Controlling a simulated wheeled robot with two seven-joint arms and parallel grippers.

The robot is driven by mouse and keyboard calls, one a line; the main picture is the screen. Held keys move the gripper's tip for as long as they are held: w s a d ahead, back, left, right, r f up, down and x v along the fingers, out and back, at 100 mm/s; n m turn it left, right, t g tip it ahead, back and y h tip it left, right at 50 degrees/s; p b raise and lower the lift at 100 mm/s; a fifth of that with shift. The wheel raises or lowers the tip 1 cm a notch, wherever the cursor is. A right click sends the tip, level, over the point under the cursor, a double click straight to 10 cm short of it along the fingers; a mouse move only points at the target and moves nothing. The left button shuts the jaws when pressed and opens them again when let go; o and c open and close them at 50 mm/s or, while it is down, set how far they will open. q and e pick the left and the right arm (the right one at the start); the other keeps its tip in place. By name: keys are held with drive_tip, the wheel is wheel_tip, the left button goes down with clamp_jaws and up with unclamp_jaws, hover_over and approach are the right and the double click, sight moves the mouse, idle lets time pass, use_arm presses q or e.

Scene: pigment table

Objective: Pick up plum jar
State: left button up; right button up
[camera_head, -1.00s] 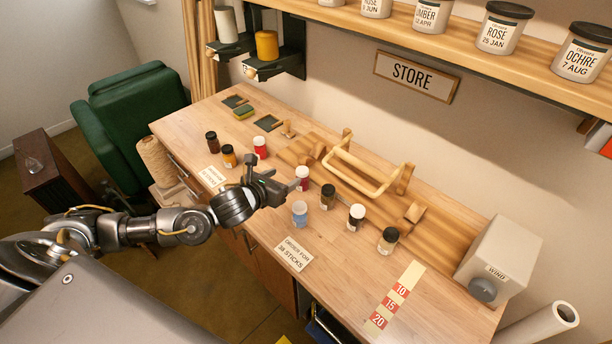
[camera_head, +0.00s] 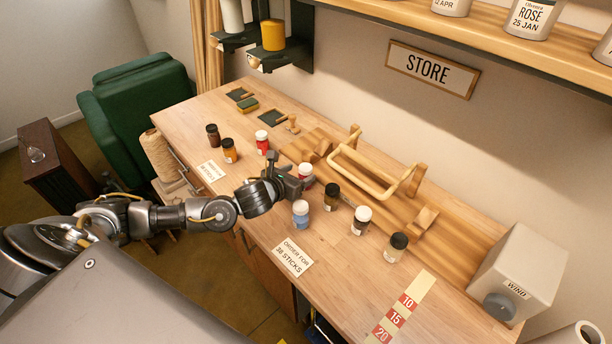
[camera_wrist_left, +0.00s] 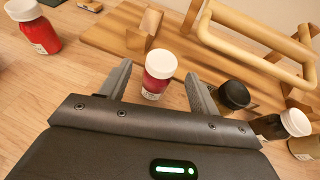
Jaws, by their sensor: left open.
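The plum jar (camera_head: 306,178) stands upright on the table, dark pinkish red with a white lid and a pale label. In the left wrist view the plum jar (camera_wrist_left: 157,78) stands between the two fingers, with a gap on each side. My left gripper (camera_head: 292,183) is open, low over the table, its fingers reaching around the jar; it also shows in the left wrist view (camera_wrist_left: 158,74). In the head view the gripper hides part of the jar. My right gripper is in neither view.
A blue jar (camera_head: 300,214) stands just in front of the gripper. A black-lidded jar (camera_head: 331,197) is close on the right, with further jars beyond. A red jar (camera_head: 262,143) stands to the left. Behind is a wooden rack with a handle (camera_head: 372,178).

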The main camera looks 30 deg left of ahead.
sight(309, 168)
use_arm(q)
drive_tip(key=shift+w+f, duration=0.25)
drive_tip(key=shift+w, duration=0.55)
drive_tip(key=p+x, duration=0.1)
drive_tip(key=x, duration=0.4)
drive_tip(key=shift+d+p, duration=0.1)
drive_tip(key=shift+p, duration=0.2)
drive_tip(key=shift+s, duration=0.15)
drive_tip(key=shift+c, duration=0.4)
drive_tip(key=c, duration=1)
drive_tip(key=shift+c, duration=0.2)
